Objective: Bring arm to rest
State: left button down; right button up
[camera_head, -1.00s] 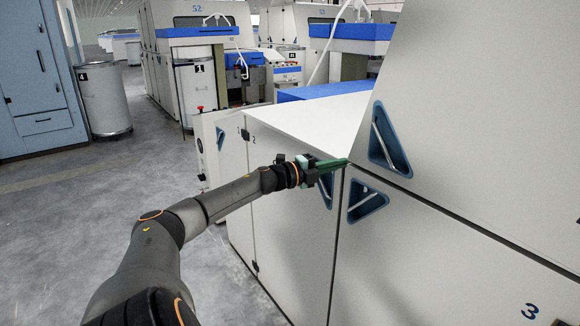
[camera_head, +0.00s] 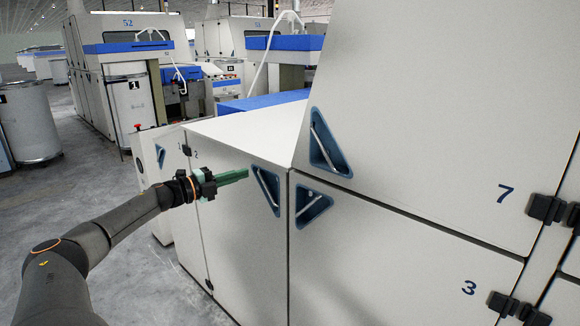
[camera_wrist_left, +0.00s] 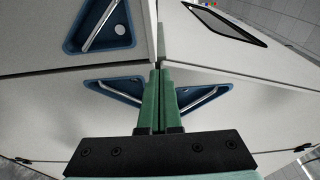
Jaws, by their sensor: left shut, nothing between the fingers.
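My left arm comes in from the left in the head view, stretched toward the white machine cabinet (camera_head: 240,250). My left gripper (camera_head: 246,174) has green fingers pressed together with nothing between them. In the head view its tips overlap the edge of a blue triangular recessed handle (camera_head: 267,192) on the cabinet's panel 2; whether they touch is unclear. In the left wrist view the shut fingers (camera_wrist_left: 159,75) point at the panel seam, between two handle recesses (camera_wrist_left: 113,92). My right gripper is not in view.
More blue triangular handles sit on the upper panel (camera_head: 330,150) and on panel 3 (camera_head: 313,205). Black hinges (camera_head: 546,208) stick out at the right. A grey drum (camera_head: 28,125) stands at the left. Open grey floor (camera_head: 90,190) lies left of the cabinet.

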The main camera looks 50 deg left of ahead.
pick_arm(q)
jog(key=s+d+f+n+g, duration=0.1)
jog(key=s+d+f+n, duration=0.2)
jog(key=d+f, duration=0.6)
jog(key=s+d+f+n+g+y+p, duration=0.1)
jog(key=s+d+f+n+g, duration=0.3)
jog(key=f, duration=0.8)
jog(key=s+d+f+n+t, duration=0.1)
jog(key=d+f+n, duration=0.1)
jog(key=d+f, duration=0.75)
jog(key=s+d+f+n+g, duration=0.1)
jog(key=s+d, duration=0.3)
jog(key=d, duration=0.5)
jog(key=s+d+f+n+g, duration=0.2)
jog(key=s+d+f+n, duration=0.1)
jog(key=d, duration=0.6)
jog(key=s+d+f+n+g+h+p, duration=0.1)
jog(key=s+d+n, duration=0.3)
jog(key=d, duration=0.5)
jog(key=shift+s+f, duration=0.65)
jog(key=shift+s, duration=0.05)
jog(key=shift+d, duration=0.1)
